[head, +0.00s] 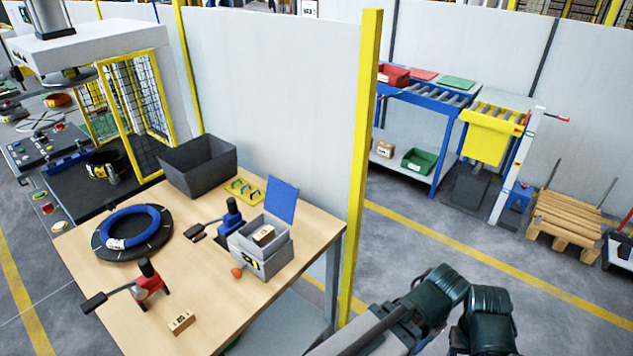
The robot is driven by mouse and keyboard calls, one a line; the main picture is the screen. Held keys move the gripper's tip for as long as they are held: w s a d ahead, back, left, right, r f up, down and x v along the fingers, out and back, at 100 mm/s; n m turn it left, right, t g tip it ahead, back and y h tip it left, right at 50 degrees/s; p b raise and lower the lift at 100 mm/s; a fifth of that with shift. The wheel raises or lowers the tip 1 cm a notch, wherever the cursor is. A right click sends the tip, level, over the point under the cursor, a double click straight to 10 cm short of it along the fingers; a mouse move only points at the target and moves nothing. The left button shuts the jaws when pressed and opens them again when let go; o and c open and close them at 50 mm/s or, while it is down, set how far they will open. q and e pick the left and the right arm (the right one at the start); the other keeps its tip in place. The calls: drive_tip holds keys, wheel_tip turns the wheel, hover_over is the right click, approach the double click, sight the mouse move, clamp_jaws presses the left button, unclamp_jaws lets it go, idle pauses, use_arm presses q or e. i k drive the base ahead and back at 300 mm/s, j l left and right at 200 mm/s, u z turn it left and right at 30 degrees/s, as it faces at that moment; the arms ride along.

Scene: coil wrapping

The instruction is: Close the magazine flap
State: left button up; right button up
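The magazine (270,267) is a small grey box near the right edge of the wooden table. Its blue flap (283,199) stands up at the back, open. A cardboard-coloured block with a label (263,235) shows inside the open top. An orange knob (237,272) sticks out at the magazine's front left. One of my arms shows at the bottom right, beyond the table's right edge and well apart from the magazine. Its gripper does not show. My other gripper is not in view.
On the wooden table (215,310) are a blue ring on a black disc (103,242), a red-based clamp (150,283), a blue clamp (231,217), a dark bin (200,166) and a small block (181,321). A yellow post (362,150) stands behind the table's right side.

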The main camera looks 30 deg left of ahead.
sight(281, 196)
drive_tip(key=i+l, duration=0.2)
drive_tip(key=i, duration=0.3)
drive_tip(key=i+l, duration=0.2)
drive_tip(key=i, duration=0.25)
drive_tip(key=i+l, duration=0.15)
drive_tip(key=i, duration=0.35)
drive_tip(key=i+l, duration=0.2)
drive_tip(key=i, duration=0.25)
drive_tip(key=i+l, duration=0.2)
drive_tip(key=i, duration=0.3)
drive_tip(key=i+l, duration=0.2)
drive_tip(key=i, duration=0.3)
drive_tip(key=u, duration=3.85)
